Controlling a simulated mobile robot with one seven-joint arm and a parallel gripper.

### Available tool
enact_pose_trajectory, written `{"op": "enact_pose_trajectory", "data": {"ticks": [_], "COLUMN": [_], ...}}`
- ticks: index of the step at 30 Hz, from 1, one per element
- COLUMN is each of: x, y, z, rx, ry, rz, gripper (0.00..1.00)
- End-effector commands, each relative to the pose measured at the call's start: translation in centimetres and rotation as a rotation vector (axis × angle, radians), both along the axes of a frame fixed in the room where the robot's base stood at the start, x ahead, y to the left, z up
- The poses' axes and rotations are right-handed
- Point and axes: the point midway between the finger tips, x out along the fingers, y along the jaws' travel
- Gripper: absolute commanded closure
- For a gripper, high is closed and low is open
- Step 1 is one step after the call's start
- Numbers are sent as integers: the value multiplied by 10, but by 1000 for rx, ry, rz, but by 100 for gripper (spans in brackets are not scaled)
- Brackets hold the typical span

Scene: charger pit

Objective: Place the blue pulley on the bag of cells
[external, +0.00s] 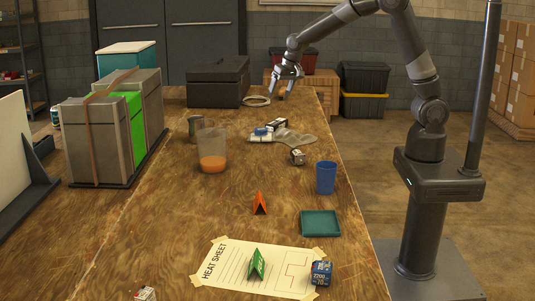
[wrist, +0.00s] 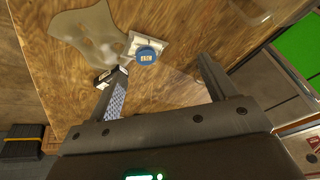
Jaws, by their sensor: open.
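A round blue piece with a pale label, apparently the blue pulley (external: 262,131), sits on a flat whitish packet (external: 257,138), which looks like the bag of cells. In the wrist view the blue pulley (wrist: 147,55) lies on the lower part of the packet (wrist: 155,42), with nothing holding it. My gripper (external: 287,84) is open and empty, raised over the far part of the table. In the wrist view my gripper's fingers (wrist: 163,68) are spread wide, with the pulley apart from them.
A black-and-white box (external: 277,125) and a grey flat sheet (external: 296,139) lie beside the packet. A black case (external: 217,84) stands at the far end.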

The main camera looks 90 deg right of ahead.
Motion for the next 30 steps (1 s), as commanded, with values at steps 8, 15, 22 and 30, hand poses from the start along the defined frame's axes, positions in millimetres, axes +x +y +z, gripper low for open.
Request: {"op": "enact_pose_trajectory", "data": {"ticks": [8,15,22,30], "x": [-64,-131,-202,-275], "y": [78,136,181,213], "z": [64,101,119,117], "rx": [49,35,-26,-133], "ry": [-46,-76,-98,-105], "rz": [209,403,585,755], "gripper": [22,22,22,22]}}
